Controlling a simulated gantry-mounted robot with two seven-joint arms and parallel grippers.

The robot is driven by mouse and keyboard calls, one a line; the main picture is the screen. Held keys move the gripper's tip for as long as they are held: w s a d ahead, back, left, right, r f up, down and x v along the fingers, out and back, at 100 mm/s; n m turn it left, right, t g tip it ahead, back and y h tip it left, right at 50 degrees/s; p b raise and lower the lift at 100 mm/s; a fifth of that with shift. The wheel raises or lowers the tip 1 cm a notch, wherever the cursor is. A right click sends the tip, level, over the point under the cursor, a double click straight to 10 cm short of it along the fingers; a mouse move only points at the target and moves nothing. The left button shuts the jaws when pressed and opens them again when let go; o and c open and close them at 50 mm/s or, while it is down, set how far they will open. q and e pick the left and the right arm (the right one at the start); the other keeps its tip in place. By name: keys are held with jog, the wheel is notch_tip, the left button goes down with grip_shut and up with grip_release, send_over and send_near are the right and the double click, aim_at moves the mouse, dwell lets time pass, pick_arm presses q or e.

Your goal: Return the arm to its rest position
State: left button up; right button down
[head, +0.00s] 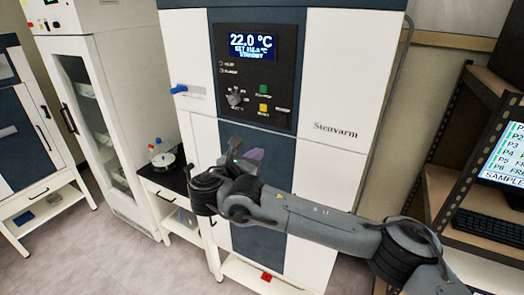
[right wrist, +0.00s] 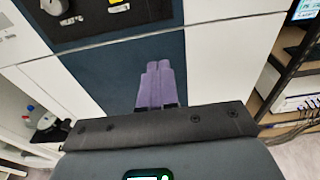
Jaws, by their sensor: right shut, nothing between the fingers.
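My right arm reaches in from the right in the head view, across the front of the white and dark blue freeze dryer (head: 335,75). My right gripper (head: 252,155) is partly hidden behind its own wrist in the head view. In the right wrist view its two purple fingers (right wrist: 160,80) lie side by side, shut and empty. They point at the dark blue front panel (right wrist: 112,75); I cannot tell how far off it is. My left gripper is not in view.
The control panel (head: 257,110) above the gripper has a display reading 22.0 °C and a knob. A blue handle (head: 180,89) sticks out on the left. A low bench (head: 165,180) stands left. A shelf rack (head: 445,150) with a monitor (head: 507,155) stands right, near my arm.

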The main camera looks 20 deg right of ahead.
jog(key=shift+s+a, duration=0.25)
dwell(0.3)
